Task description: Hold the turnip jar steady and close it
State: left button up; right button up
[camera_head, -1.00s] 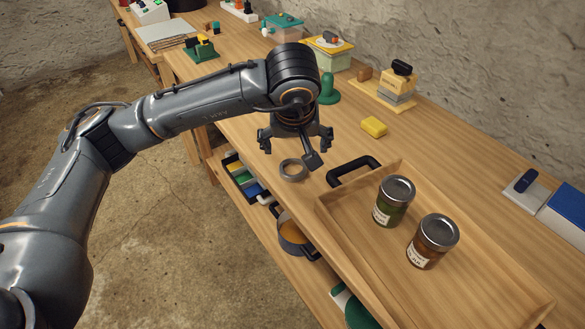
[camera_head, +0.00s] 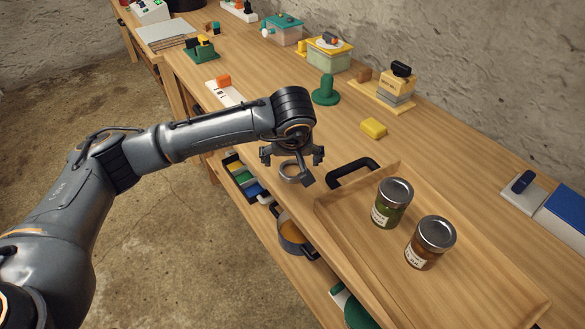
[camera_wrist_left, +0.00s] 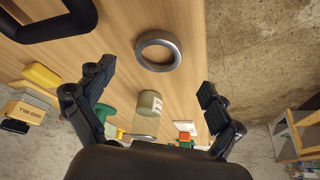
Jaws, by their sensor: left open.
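My left gripper (camera_head: 291,160) is open and empty, pointing down above a grey metal ring (camera_head: 289,171) that lies on the workbench. In the left wrist view the ring (camera_wrist_left: 158,50) lies ahead of the spread fingers (camera_wrist_left: 156,79), apart from them. Behind it in that view stands a pale cylindrical jar (camera_wrist_left: 149,103) with a white label, probably the turnip jar; its label is too small to read fully. In the head view my arm hides this jar. My right gripper is not in view.
A wooden tray (camera_head: 333,224) holds a green-filled lidded jar (camera_head: 391,204) and a brown-filled lidded jar (camera_head: 430,243). A yellow block (camera_head: 373,128) and a green peg (camera_head: 326,90) stand behind.

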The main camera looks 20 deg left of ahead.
aim_at(292, 171)
pick_arm(q)
jog(key=shift+f, duration=0.1)
jog(key=shift+w+f+p, duration=0.2)
jog(key=shift+f+p, duration=0.1)
jog(key=p+x, duration=0.1)
jog(key=x, duration=0.3)
jog(key=shift+w+f, duration=0.15)
jog(key=shift+w, duration=0.05)
jog(key=c, duration=0.9)
